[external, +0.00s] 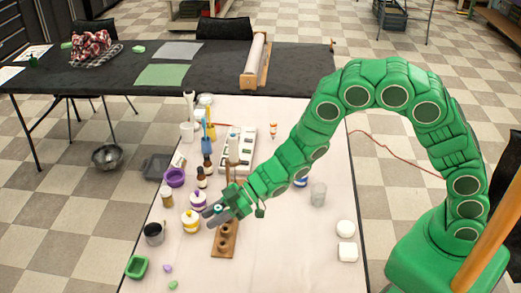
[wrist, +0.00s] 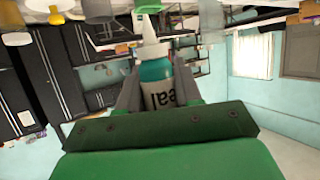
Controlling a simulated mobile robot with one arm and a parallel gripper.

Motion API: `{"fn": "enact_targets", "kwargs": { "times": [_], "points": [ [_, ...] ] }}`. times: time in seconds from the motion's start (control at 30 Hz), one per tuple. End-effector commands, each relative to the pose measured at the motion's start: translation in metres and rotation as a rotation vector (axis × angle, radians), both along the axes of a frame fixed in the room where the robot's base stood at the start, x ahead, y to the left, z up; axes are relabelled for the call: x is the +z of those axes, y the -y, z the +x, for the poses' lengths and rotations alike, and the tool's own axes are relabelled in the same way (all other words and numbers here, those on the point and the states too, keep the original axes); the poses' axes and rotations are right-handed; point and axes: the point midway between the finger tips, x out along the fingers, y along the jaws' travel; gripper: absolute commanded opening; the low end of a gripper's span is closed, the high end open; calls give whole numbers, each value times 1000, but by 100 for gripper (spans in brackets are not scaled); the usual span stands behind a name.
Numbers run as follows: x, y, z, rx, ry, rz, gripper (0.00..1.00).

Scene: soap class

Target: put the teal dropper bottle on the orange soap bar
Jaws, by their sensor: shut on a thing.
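My gripper (external: 214,212) is over the left middle of the pale table in the external view, close to several small bottles. In the wrist view the teal dropper bottle (wrist: 156,75) sits between my fingers. It has a white nozzle, a teal body and a label whose visible letters read "eal". My gripper is shut on it. In the external view the bottle is mostly hidden by my fingers. I cannot make out an orange soap bar in either view.
A wooden rack with holes (external: 225,240) stands just below my gripper. A yellow-banded bottle (external: 191,222) and a purple-banded bottle (external: 198,200) are close beside it. A dark cup (external: 153,233) is further left. Two white pieces (external: 347,252) lie right.

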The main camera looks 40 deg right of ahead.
Motion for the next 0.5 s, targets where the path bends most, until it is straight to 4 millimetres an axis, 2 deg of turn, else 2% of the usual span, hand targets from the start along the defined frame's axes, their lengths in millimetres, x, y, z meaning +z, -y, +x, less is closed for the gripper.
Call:
{"fn": "enact_targets", "kwargs": {
  "times": [0.17, 0.27, 0.37, 0.5],
  "points": [
    [0, 2, 1, -2, 0, 0, 5],
    [1, 10, 7, -15, 0, 0, 5],
    [3, 27, 17, -39, 0, 1, 5],
    [6, 62, 36, -87, 0, 0, 5]
  ]
}}
